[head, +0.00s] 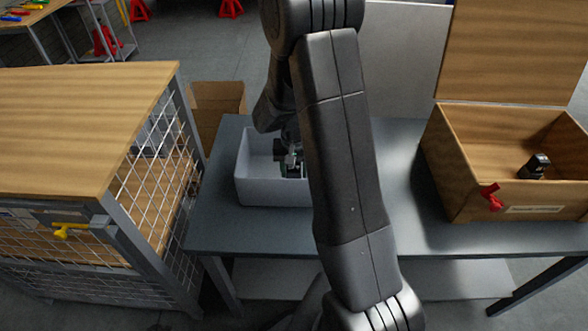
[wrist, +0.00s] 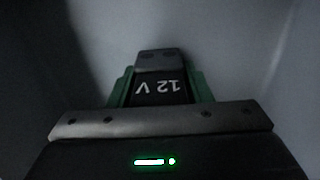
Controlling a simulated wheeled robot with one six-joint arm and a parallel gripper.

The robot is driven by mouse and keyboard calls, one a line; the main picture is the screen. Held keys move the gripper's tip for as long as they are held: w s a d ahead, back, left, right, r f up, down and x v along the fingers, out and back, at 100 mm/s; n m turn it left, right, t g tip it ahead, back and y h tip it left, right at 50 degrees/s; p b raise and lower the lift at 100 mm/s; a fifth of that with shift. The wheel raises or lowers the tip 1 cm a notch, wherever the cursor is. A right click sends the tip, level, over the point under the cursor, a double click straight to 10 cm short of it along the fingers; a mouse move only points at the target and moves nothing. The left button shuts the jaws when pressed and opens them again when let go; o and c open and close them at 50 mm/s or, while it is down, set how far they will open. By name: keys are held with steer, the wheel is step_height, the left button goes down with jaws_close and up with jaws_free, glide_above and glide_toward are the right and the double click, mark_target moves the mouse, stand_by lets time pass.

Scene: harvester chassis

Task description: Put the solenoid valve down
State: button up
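The solenoid valve (wrist: 160,90) shows in the wrist view as a black block marked "12 V", upside down in the picture, with green parts on both sides. My gripper (wrist: 160,58) appears shut on it; one grey fingertip shows beyond the block and the dark gripper body covers the near side. In the head view my gripper (head: 290,160) points down inside the white bin (head: 272,193) on the grey table, with a bit of green beside it. My arm hides the bin's right part. I cannot tell whether the valve touches the bin floor.
An open wooden box (head: 465,195) with a red latch stands at the table's right, holding a small black part (head: 535,166). A wood-topped mesh cage (head: 85,105) stands left. A cardboard box (head: 217,105) is behind. The grey table (head: 400,220) is clear between bin and wooden box.

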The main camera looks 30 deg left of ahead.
steer(key=o, duration=0.3)
step_height(320, 180, up, 12)
steer(key=shift+r+p, duration=0.2)
steer(key=shift+p, duration=0.3)
stand_by(1.3)
